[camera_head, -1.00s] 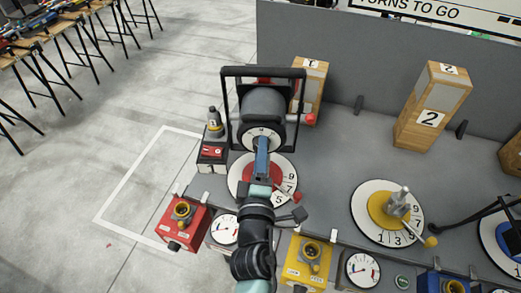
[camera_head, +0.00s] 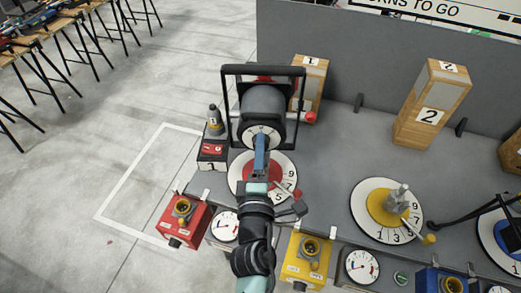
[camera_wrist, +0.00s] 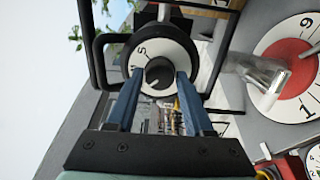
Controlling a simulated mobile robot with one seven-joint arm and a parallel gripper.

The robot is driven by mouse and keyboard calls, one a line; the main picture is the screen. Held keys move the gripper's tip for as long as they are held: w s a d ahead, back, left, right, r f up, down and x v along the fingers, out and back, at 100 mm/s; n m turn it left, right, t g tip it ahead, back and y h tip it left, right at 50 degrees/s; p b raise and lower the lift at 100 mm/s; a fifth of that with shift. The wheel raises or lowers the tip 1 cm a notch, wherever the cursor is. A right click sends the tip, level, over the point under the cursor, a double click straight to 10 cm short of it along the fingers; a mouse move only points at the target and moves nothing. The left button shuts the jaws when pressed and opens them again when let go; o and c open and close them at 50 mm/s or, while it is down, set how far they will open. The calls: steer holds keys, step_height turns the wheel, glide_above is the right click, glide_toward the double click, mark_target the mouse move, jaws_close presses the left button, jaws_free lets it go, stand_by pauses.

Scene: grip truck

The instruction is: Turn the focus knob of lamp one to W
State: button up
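Lamp one (camera_head: 263,103) is a dark grey drum in a black yoke, standing above the red-centred disc. Its focus knob (camera_wrist: 160,73) is a small dark knob on a white dial (camera_wrist: 181,50), facing my gripper. Letters show on the left of the dial; one looks like S, the others are hard to read. My gripper (camera_wrist: 160,75) has two blue fingers, spread apart, with the knob between their tips in the wrist view. Gaps show on both sides of the knob. In the head view my gripper (camera_head: 261,138) overlaps the dial, hiding the knob.
The red and white numbered disc (camera_head: 238,182) lies below the lamp. A red box (camera_head: 183,222) and a yellow box (camera_head: 306,262) stand at the bench front. A yellow-centred disc (camera_head: 363,210) lies right.

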steer(key=o, duration=0.3)
steer(key=shift+s, duration=0.1)
steer(key=s+b, duration=0.4)
steer(key=s, duration=0.8)
steer(key=shift+s+a, duration=0.35)
steer(key=shift+s, duration=0.05)
